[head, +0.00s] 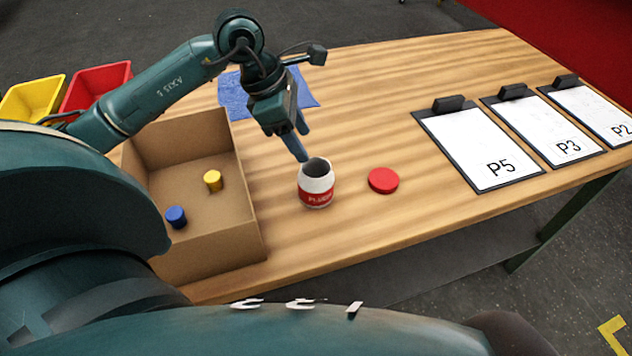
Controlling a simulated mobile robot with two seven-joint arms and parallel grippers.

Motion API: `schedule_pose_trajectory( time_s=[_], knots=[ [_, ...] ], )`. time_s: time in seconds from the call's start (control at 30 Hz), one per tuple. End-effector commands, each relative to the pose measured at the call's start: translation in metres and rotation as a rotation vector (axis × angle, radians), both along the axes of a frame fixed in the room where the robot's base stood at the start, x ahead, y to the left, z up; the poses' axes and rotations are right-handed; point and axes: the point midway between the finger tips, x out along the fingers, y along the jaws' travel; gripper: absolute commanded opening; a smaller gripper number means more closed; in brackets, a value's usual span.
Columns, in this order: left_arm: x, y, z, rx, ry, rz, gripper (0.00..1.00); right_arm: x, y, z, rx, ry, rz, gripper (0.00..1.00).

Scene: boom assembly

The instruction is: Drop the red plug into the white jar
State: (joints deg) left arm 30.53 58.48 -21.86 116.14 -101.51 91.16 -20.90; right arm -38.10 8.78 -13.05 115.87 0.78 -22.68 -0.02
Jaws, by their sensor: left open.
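The white jar (316,184) stands upright and open on the wooden table, with a red label on its front. Its inside is dark, and I cannot tell what it holds. My left gripper (303,145) points down just above and behind the jar's mouth, with its fingers apart. I see nothing between the fingers. No red plug shows; it may be hidden. A flat red disc (383,180), perhaps the jar's lid, lies on the table to the right of the jar. My right gripper is out of view.
A cardboard box (252,205) left of the jar holds a yellow plug (213,180) and a blue plug (176,216). A blue cloth (233,97) lies behind. Clipboards, including P5 (478,146), lie at the right. Yellow (32,99) and red bins (96,87) stand at far left.

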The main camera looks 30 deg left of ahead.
Motion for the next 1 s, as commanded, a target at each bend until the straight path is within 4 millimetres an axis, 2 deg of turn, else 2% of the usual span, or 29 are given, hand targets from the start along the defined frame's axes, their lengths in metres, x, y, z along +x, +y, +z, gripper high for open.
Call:
schedule_pose_trajectory(
  time_s=[0.17, 0.5, 0.7, 1.0],
  knots=[
    [-0.002, 0.005, 0.013, 0.003, -0.004, 0.001, 0.54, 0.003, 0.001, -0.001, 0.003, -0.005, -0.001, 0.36],
    [-0.016, 0.029, 0.081, 0.002, -0.007, 0.003, 0.54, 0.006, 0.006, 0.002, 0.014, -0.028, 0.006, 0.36],
    [-0.023, 0.04, 0.111, 0.001, -0.004, 0.002, 0.54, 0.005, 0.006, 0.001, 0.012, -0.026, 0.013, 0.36],
    [-0.026, 0.043, 0.122, 0.0, -0.001, 0.0, 0.54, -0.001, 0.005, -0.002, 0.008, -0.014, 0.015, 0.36]
  ],
)
